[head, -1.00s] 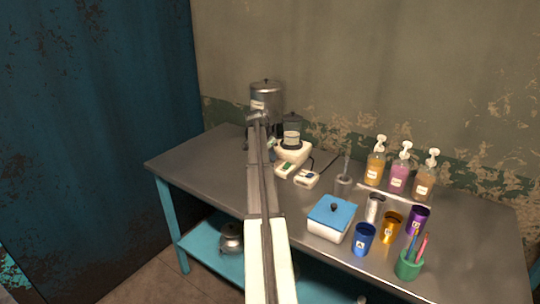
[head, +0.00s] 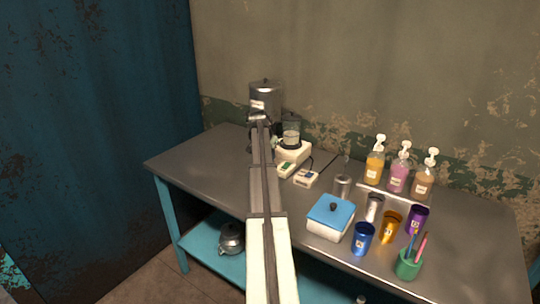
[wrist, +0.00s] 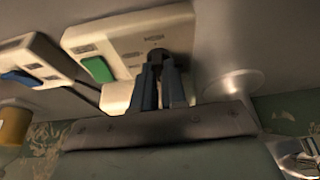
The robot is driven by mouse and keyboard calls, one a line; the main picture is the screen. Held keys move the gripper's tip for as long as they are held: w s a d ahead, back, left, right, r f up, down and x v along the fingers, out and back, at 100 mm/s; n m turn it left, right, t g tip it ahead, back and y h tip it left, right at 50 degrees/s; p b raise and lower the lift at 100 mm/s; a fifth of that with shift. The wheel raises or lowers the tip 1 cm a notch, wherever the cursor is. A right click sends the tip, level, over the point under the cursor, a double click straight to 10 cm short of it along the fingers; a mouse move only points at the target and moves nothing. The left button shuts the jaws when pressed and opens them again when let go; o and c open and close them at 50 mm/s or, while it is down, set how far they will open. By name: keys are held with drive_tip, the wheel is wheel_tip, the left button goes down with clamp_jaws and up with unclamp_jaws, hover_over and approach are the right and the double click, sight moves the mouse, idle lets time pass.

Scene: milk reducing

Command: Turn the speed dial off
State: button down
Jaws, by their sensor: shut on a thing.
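The white heater base (head: 292,151) stands at the back of the metal table, with a glass vessel (head: 291,131) on it. Its front panel (wrist: 118,40) fills the upper middle of the wrist view, with a green switch (wrist: 98,69) on it. The dark speed dial (wrist: 156,56) sits to the right of the switch. My gripper (wrist: 158,66) is at the panel with its fingers closed around the dial, which they partly hide. The dial's marking cannot be read. In the head view my arm largely hides the gripper.
A second white box (head: 305,179) with a blue switch (wrist: 20,78) is beside the base. A metal canister (head: 266,92) stands behind my arm. A blue-lidded box (head: 330,217), several cups and pump bottles (head: 398,176) fill the right side. The table's left part is clear.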

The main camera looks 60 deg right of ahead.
drive_tip(key=c, duration=1.2)
unclamp_jaws()
drive_tip(key=v, duration=1.3)
drive_tip(key=shift+a+r, duration=0.2)
drive_tip(key=shift+r, duration=0.1)
